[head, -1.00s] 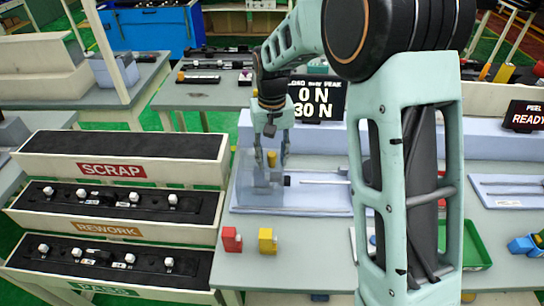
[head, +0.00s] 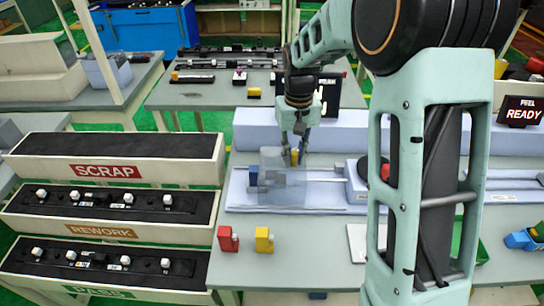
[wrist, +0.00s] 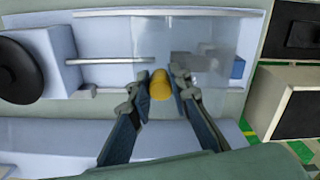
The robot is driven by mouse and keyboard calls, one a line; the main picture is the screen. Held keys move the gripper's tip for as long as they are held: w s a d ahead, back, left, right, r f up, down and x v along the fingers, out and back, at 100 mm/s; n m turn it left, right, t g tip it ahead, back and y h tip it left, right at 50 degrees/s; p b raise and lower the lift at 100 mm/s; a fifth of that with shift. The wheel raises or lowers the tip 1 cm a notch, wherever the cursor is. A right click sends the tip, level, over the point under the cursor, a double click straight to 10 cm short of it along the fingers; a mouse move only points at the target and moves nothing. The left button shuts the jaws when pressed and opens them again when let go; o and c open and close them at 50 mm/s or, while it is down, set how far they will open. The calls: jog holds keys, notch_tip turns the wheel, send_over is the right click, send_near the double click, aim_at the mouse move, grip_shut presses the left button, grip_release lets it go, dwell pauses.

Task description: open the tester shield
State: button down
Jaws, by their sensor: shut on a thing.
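The tester shield is a clear, greyish panel with a yellow knob. In the head view the shield (head: 283,188) stands over the left part of the tester bed, and it also shows in the wrist view (wrist: 205,45). The yellow knob (wrist: 160,84) sits between my gripper's two fingers in the wrist view. My gripper (head: 295,155) is shut on the knob, at the top of the shield. The tester (head: 238,196) is a pale blue bed with a rod running along it. A blue block (head: 253,176) shows at the left end, beside the shield.
Red (head: 228,239) and yellow (head: 264,240) blocks stand on the bench front. Bins labelled SCRAP (head: 105,171), REWORK and PASS stand at the left. A READY display (head: 521,111) is at the right. My arm hides part of the bench.

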jog(key=d, duration=0.5)
jog(key=shift+d, duration=0.2)
jog(key=c, duration=1.8)
grip_release()
jog(key=shift+o, duration=0.2)
jog(key=shift+r, duration=0.15)
notch_tip(320, 180, up, 12)
